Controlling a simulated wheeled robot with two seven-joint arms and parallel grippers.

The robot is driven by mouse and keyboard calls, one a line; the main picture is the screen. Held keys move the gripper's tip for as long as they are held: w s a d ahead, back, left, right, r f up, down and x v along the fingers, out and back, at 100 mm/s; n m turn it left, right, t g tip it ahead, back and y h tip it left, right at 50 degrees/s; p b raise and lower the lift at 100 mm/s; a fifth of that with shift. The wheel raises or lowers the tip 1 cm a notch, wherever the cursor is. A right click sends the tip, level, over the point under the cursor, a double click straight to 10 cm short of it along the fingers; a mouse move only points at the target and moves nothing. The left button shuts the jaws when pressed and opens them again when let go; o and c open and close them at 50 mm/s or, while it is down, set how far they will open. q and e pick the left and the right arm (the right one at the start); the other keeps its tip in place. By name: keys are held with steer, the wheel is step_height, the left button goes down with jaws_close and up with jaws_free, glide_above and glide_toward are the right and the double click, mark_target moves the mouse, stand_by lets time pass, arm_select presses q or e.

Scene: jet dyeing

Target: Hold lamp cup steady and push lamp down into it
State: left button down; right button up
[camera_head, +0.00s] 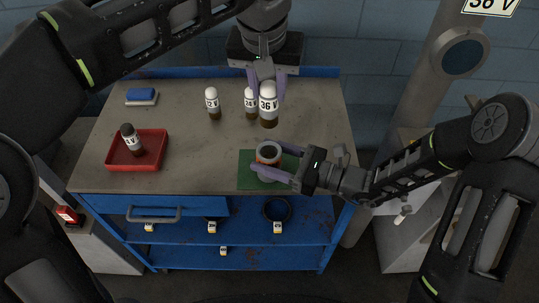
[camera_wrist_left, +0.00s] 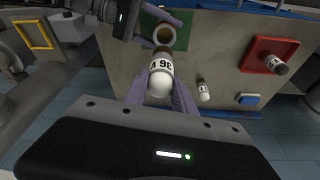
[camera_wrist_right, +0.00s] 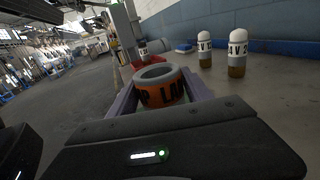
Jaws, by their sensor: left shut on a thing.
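The lamp marked 36 V (camera_head: 268,104) has a white dome and a dark brown lower end. My left gripper (camera_head: 267,92) is shut on it and holds it upright, above and behind the lamp cup. The lamp also shows between the fingers in the left wrist view (camera_wrist_left: 160,76). The lamp cup (camera_head: 268,153), a grey ring with an orange lettered band, stands on the green mat (camera_head: 247,182). Its opening faces up and looks empty. My right gripper (camera_head: 266,162) has one finger on each side of the cup (camera_wrist_right: 162,90); whether they press on it is unclear.
Lamps marked 12 V (camera_head: 212,104) and 24 V (camera_head: 250,104) stand behind the mat, the latter close to the held lamp. A red tray (camera_head: 120,162) with a dark-topped lamp (camera_head: 131,140) and a blue-topped block (camera_head: 141,96) are at left. The table's middle is clear.

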mark_target(269, 101)
steer(key=c, duration=1.1)
arm_select(q)
steer(key=shift+f+m+g+h, duration=0.15)
steer(key=shift+f+m+h, duration=0.15)
steer(key=shift+f+m, duration=0.7)
steer(key=shift+f+m+g+h, duration=0.15)
steer(key=shift+f+m+h, duration=0.3)
steer(key=shift+m, duration=0.85)
steer(key=shift+f, duration=0.15)
